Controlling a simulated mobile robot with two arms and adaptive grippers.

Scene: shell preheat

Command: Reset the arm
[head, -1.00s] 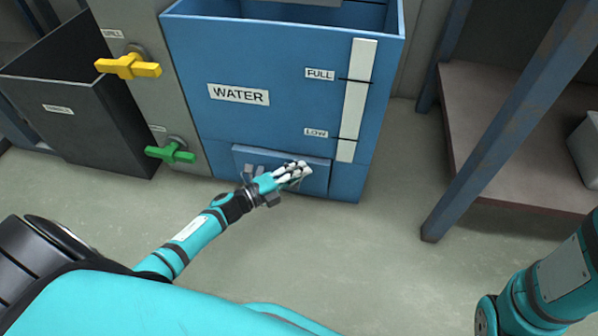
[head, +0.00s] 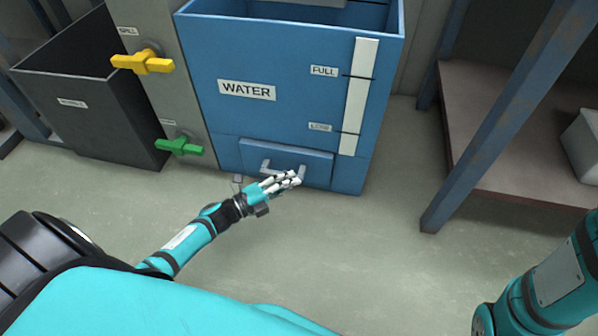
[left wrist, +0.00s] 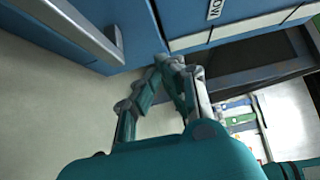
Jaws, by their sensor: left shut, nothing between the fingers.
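My left gripper (head: 294,178) is shut and empty, low in front of the blue water tank (head: 280,110). It also shows in the left wrist view (left wrist: 168,62), with its fingertips together. In the head view its fingers overlap the lower edge of the tank's small front panel (head: 312,162). The panel's grey handle (head: 265,166) shows behind and beside the fingers; in the left wrist view the handle (left wrist: 85,32) is at the upper left, apart from the fingers. My right gripper is out of view; only part of that arm shows at the lower right.
A yellow valve handle (head: 142,63) and a green one (head: 180,146) are on the grey panel left of the tank. A dark bin (head: 100,120) stands further left. A shelf with a blue post (head: 500,125) is on the right. The floor (head: 340,250) in front is clear.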

